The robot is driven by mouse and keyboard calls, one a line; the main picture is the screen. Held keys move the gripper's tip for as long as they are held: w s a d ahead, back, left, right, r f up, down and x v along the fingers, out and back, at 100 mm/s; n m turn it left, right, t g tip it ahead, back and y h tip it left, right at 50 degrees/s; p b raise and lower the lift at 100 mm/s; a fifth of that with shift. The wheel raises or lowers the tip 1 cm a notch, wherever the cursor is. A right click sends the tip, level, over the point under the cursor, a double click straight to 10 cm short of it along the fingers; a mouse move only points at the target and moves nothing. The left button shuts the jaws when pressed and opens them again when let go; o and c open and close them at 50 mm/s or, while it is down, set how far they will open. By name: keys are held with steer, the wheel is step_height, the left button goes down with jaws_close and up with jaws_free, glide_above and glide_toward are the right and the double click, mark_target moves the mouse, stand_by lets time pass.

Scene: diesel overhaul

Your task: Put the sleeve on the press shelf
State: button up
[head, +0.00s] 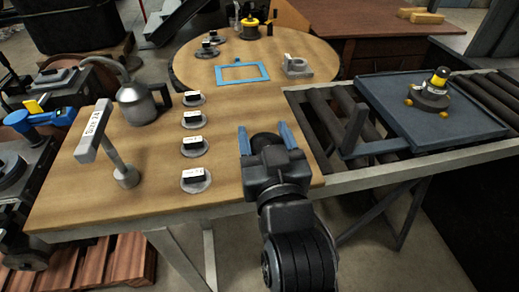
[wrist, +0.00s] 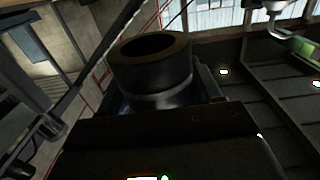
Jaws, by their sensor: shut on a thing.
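My gripper (head: 265,138) is over the right front part of the wooden table, its two blue fingers spread around something dark. In the wrist view a dark cylinder with a brownish rim and an open top, which looks like the sleeve (wrist: 150,75), stands out beyond the gripper body. My gripper is shut on it. In the head view the sleeve is mostly lost against the dark gripper. I cannot pick out the press shelf in either view.
Several labelled discs (head: 194,146) line the wooden table (head: 75,200). An oil can (head: 138,104), a labelled T-shaped stand (head: 115,150), a blue frame (head: 242,73) and a grey block (head: 297,67) stand there too. Right is a roller conveyor (head: 322,118) with a blue-grey tray (head: 468,122).

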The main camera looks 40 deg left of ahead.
mark_target(260, 152)
steer(key=shift+a+f, duration=0.35)
steer(key=shift+a, duration=0.2)
steer(key=shift+f, duration=1.7)
steer(key=shift+f, duration=0.3)
steer(key=o, duration=1.5)
steer(key=shift+c, duration=0.2)
steer(key=shift+s, duration=0.1)
steer(key=v, duration=0.7)
steer(key=shift+s+d+b, duration=0.15)
steer(key=shift+d+b, duration=0.2)
steer(key=shift+d, duration=0.1)
